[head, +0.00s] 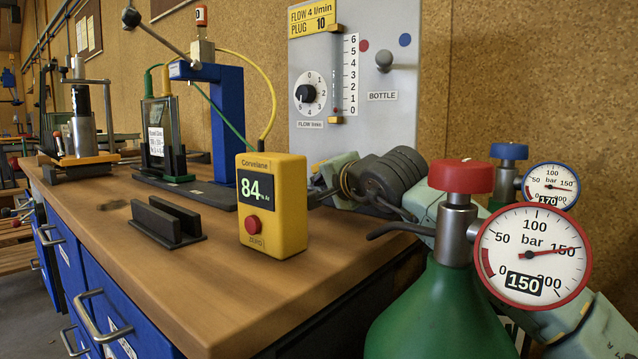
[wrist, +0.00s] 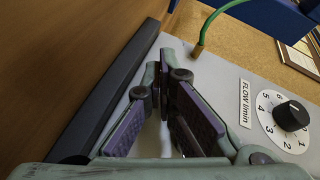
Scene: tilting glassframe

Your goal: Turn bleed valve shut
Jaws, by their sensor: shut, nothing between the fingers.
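No part in view carries the words bleed valve. The grey panel (head: 350,50) has a round black knob (head: 306,93) on a white numbered dial labelled FLOW l/min. The knob also shows at the right of the wrist view (wrist: 291,116); I cannot tell its exact setting. My gripper (wrist: 170,68) is shut and empty, over the panel to the left of the knob in the wrist view and apart from it.
A yellow meter (head: 272,205) reading 84 stands on the wooden bench (head: 215,285). A green bottle (head: 440,310) with a red cap and a gauge (head: 533,256) is in front at right. A green hose (wrist: 207,30) enters the panel.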

